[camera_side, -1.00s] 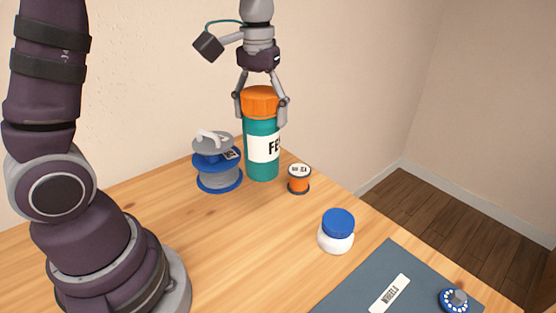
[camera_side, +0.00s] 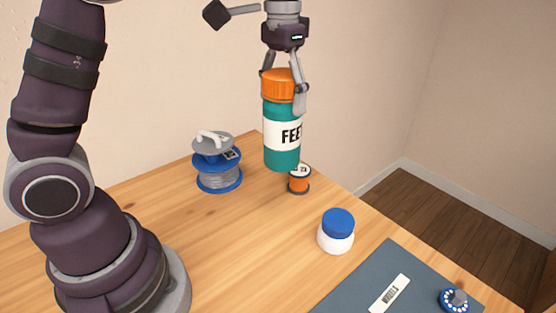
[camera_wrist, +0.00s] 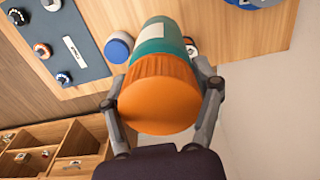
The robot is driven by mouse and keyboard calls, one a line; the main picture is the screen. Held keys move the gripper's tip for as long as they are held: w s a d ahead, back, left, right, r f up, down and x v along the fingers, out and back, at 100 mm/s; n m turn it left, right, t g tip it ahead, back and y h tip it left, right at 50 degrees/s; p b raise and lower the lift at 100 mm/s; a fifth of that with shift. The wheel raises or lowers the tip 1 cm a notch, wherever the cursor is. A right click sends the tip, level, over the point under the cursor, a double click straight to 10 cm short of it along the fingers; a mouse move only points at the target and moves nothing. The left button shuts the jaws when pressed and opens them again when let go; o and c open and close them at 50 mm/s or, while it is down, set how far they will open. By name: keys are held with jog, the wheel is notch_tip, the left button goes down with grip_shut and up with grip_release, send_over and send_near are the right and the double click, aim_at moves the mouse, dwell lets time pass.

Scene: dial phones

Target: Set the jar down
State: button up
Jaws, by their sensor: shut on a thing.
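A tall teal jar (camera_side: 281,148) has an orange lid and a white label with black letters, partly readable as "FEE". My gripper (camera_side: 284,90) is shut on the orange lid and holds the jar upright in the air above the wooden table. In the wrist view the orange lid of the jar (camera_wrist: 160,95) fills the space between the two fingers of my gripper (camera_wrist: 165,95). The jar's base overlaps the small orange container in the side view. The exact height of the base above the table is hard to tell.
A blue and grey spool stand (camera_side: 218,165) is left of the jar. A small orange container (camera_side: 299,180) and a white jar with a blue lid (camera_side: 336,232) stand nearby. A dark mat (camera_side: 350,285) lies in front. A compartmented wooden box (camera_wrist: 75,145) shows in the wrist view.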

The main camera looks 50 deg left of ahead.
jog(key=shift+r, duration=0.95)
jog(key=s+a+n, duration=0.9)
jog(key=s+a, duration=0.1)
jog(key=a, duration=0.4)
jog(key=s+a+n, duration=0.4)
jog(key=s+n, duration=0.2)
jog(key=s, duration=0.3)
jog(key=f, duration=0.5)
jog(key=shift+s+f, duration=0.1)
jog(key=shift+s, duration=0.2)
jog(key=shift+f, duration=0.1)
notch_tip(320, 180, down, 9)
jog(key=shift+f, duration=0.3)
